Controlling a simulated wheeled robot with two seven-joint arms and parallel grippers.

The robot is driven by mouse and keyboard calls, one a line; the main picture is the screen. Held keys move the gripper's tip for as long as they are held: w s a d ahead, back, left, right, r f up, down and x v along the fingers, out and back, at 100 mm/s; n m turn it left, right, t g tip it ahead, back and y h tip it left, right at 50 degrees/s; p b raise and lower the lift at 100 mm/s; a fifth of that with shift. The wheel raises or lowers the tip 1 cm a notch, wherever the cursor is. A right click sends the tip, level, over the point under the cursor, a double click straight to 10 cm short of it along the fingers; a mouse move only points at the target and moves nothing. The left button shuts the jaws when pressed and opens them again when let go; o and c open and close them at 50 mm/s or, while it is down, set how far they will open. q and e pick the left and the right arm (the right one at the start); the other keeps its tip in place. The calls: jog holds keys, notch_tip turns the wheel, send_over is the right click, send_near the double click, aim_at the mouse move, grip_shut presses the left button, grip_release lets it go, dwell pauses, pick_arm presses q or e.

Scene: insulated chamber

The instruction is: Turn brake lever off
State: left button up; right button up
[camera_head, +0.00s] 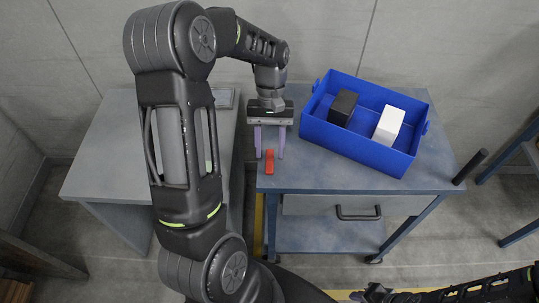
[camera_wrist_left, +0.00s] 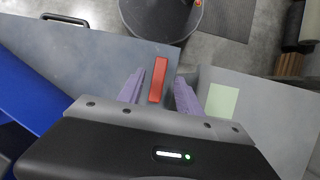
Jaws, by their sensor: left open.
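A small red lever (camera_head: 269,162) lies near the left front corner of the blue-grey cart top. In the left wrist view the red lever (camera_wrist_left: 158,80) shows between the two purple fingers. My left gripper (camera_head: 269,153) is open, its fingers pointing down on either side of the lever in the picture, with a gap on each side. I cannot tell how far the fingertips are above the cart top. My right arm (camera_head: 460,292) shows only in part at the bottom right; its gripper cannot be made out clearly.
A blue crate (camera_head: 362,151) on the cart holds a black box (camera_head: 342,108) and a white box (camera_head: 389,125). The cart (camera_head: 320,175) has a drawer with a dark handle (camera_head: 358,213). A grey table (camera_head: 110,165) stands left of the cart, with a narrow gap between them.

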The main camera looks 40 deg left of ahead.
aim_at(270, 153)
pick_arm(q)
jog(key=v, duration=0.5)
dwell(0.5)
